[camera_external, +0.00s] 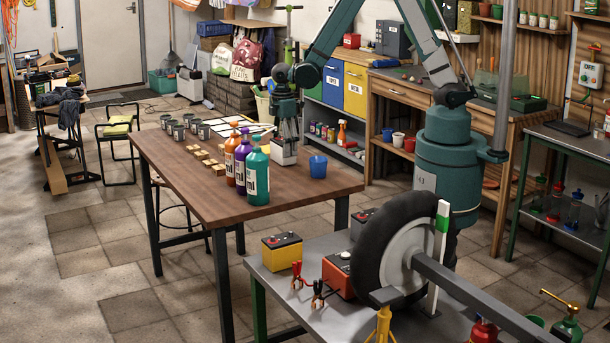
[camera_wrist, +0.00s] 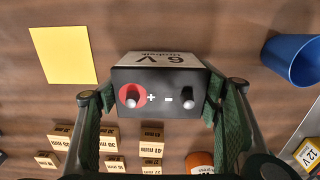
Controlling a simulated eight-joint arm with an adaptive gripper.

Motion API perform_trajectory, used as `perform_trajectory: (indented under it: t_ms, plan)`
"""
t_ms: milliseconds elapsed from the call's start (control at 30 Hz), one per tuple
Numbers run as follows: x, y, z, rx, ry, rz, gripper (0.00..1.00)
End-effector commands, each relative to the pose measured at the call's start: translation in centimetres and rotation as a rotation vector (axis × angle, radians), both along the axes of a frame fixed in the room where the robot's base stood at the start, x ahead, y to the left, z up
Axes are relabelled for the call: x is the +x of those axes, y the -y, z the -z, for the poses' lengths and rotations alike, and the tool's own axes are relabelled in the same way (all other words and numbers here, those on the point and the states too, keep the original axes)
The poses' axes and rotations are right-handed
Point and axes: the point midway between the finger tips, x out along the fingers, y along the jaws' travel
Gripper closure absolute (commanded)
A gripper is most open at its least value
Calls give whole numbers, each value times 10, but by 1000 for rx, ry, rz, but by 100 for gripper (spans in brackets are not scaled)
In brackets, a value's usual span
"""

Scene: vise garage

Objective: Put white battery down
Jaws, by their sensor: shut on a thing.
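The white battery (camera_external: 284,153) is at the far right part of the brown wooden table (camera_external: 315,188), in the external view. In the wrist view the white battery (camera_wrist: 158,82) shows its black top with a red-ringed plus terminal, a minus terminal and a "6 V" label on its white side. My gripper (camera_external: 286,138) points down over it. In the wrist view my gripper (camera_wrist: 160,108) has one green-padded finger against each side of the battery. The battery looks upright. I cannot tell whether its underside touches the tabletop.
A blue cup (camera_external: 318,166) stands just right of the battery. Orange, purple and teal bottles (camera_external: 256,178) stand at the front. Small wooden blocks (camera_external: 205,157) and several grey cans (camera_external: 185,129) lie farther left. A yellow sheet (camera_wrist: 63,55) lies flat. A yellow battery (camera_external: 281,251) sits on the grey table.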

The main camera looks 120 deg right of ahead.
Motion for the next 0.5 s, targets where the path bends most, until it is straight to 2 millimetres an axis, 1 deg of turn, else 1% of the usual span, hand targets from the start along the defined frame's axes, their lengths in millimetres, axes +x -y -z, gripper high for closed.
perform_trajectory:
  t_ms: [200, 233, 300, 333, 500]
  plan:
    - [0, 0, 3, 0, 0, 0, 68]
    - [0, 0, 3, 0, 0, 0, 34]
    - [0, 0, 3, 0, 0, 0, 25]
    - [0, 0, 2, 0, 0, 0, 22]
    - [0, 0, 2, 0, 0, 0, 22]
